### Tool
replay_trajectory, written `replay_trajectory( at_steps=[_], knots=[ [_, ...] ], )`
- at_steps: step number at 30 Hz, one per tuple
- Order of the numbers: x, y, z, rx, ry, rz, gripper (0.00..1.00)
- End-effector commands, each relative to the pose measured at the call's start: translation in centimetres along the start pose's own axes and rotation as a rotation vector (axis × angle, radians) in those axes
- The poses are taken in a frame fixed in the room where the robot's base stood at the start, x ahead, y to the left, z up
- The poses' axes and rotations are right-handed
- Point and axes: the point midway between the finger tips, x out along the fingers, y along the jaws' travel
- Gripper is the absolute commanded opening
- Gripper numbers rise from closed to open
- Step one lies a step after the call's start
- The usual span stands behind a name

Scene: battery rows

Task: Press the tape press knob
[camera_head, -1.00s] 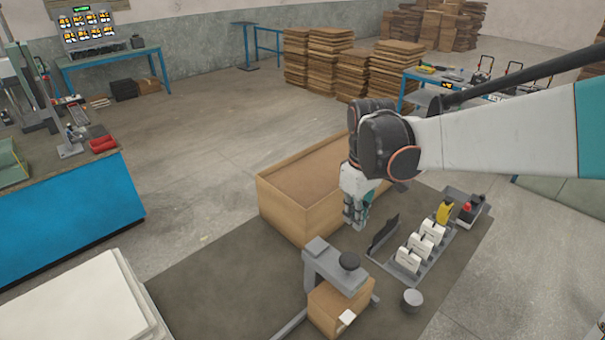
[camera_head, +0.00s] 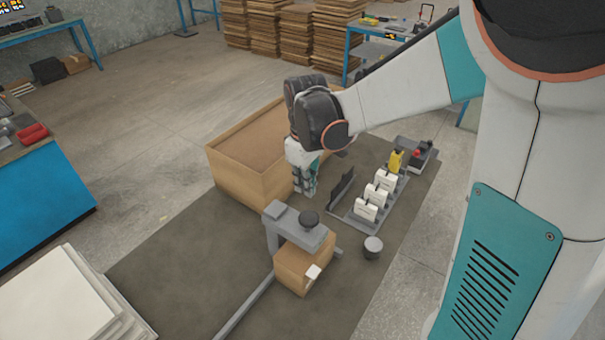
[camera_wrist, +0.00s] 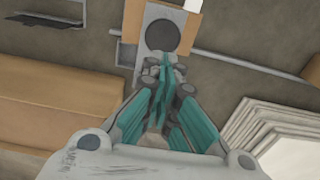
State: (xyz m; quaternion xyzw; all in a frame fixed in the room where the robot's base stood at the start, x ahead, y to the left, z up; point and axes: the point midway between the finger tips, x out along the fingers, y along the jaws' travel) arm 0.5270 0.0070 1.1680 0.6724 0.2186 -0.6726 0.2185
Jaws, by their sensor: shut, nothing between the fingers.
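The tape press (camera_head: 290,229) is a grey frame standing over a small cardboard box (camera_head: 300,272). Its dark round knob (camera_head: 308,219) sits on top of the frame. In the wrist view the knob (camera_wrist: 162,37) shows as a dark disc just beyond my fingertips. My gripper (camera_head: 304,190) is shut and empty, pointing down beside the large open box. In the head view it is behind the press and apart from the knob. In the wrist view my gripper (camera_wrist: 163,68) has its teal fingers together and overlaps the press body below the knob. A white flap (camera_head: 313,272) lies on the small box.
A large open cardboard box (camera_head: 228,176) stands left of my gripper. A rack with white blocks (camera_head: 367,212) and a dark upright plate (camera_head: 341,189) stand to the right. A grey round piece (camera_head: 373,247) is right of the press. White sheets (camera_head: 62,305) are stacked at front left.

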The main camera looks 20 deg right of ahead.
Motion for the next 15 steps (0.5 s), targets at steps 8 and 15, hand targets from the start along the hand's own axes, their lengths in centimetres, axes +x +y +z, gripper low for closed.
replay_trajectory(
  at_steps=[8,15],
  knots=[
    [5.5,0.0,0.0,0.000,0.000,0.000,0.00],
    [8.1,0.0,0.0,0.000,0.000,0.000,0.00]
  ],
)
